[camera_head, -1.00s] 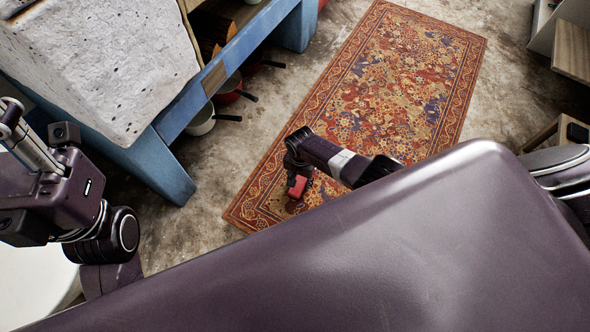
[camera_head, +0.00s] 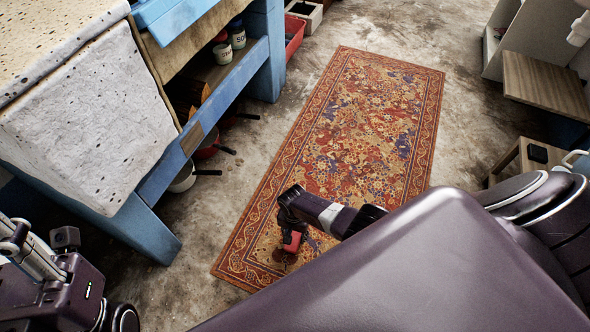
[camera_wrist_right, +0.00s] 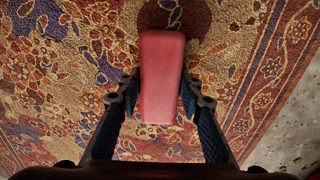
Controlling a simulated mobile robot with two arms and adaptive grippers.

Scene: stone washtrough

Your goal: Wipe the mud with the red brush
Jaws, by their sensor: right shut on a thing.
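The red brush (camera_head: 291,241) is over the near end of the patterned rug (camera_head: 355,130). My right gripper (camera_head: 291,225) is shut on it. In the right wrist view the brush (camera_wrist_right: 161,75) is a smooth red block between the two dark fingers of my gripper (camera_wrist_right: 158,92). Its bristles are hidden, and I cannot tell whether it touches the rug. A dark brown patch, seemingly the mud (camera_head: 284,257), shows on the rug just beyond the brush's end. It also shows in the right wrist view (camera_wrist_right: 197,22). Part of my left arm shows at the lower left; its fingers are out of view.
Wooden shelves (camera_head: 545,85) stand at the right. Bare floor surrounds the rug.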

